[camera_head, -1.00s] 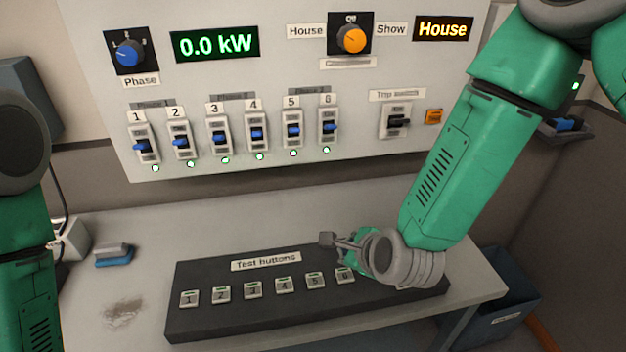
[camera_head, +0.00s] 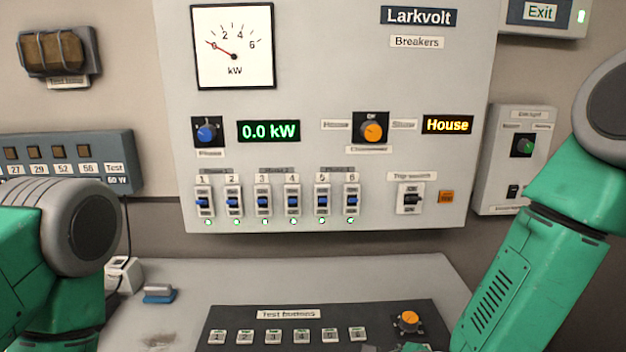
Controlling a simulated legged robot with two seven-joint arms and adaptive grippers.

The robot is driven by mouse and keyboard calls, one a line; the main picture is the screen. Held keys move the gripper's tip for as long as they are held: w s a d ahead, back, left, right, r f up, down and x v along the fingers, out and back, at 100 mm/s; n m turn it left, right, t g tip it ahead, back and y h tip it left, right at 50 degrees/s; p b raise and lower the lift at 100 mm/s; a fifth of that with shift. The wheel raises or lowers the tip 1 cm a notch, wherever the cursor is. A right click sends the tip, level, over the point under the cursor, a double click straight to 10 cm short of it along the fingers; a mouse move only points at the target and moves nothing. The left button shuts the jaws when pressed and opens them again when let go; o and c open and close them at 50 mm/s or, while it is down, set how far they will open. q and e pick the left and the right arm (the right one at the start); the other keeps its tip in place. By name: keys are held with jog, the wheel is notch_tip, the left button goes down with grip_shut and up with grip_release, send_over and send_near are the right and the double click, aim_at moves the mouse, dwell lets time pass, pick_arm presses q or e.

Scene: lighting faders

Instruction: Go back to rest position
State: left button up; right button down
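My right arm (camera_head: 520,265) comes in from the right and runs down past the bottom edge. Only a sliver of what looks like my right gripper (camera_head: 400,348) shows at the bottom edge, over the test button box (camera_head: 285,330); its fingers cannot be made out. My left arm (camera_head: 65,240) is at the left edge, and its gripper is out of view.
The breaker panel (camera_head: 310,150) fills the middle, with several blue-handled breakers, a 0.0 kW display (camera_head: 268,131) and an orange knob (camera_head: 372,131). A blue-grey block (camera_head: 159,293) lies on the desk (camera_head: 330,272).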

jog(key=s+d+f+n+g+h+b, duration=0.1)
jog(key=s+d+f+n+g+b, duration=0.3)
jog(key=s+d+f+n, duration=0.3)
jog(key=s+d+f+n+g+h+b, duration=0.1)
jog(key=s+d+f+n+g+b, duration=0.3)
jog(key=s+f+n, duration=1.3)
jog(key=s+d+f+b, duration=0.1)
jog(key=s+d+b, duration=0.1)
jog(key=s+d, duration=0.1)
jog(key=shift+s+n, duration=0.4)
jog(key=shift+s, duration=0.1)
jog(key=shift+f, duration=0.1)
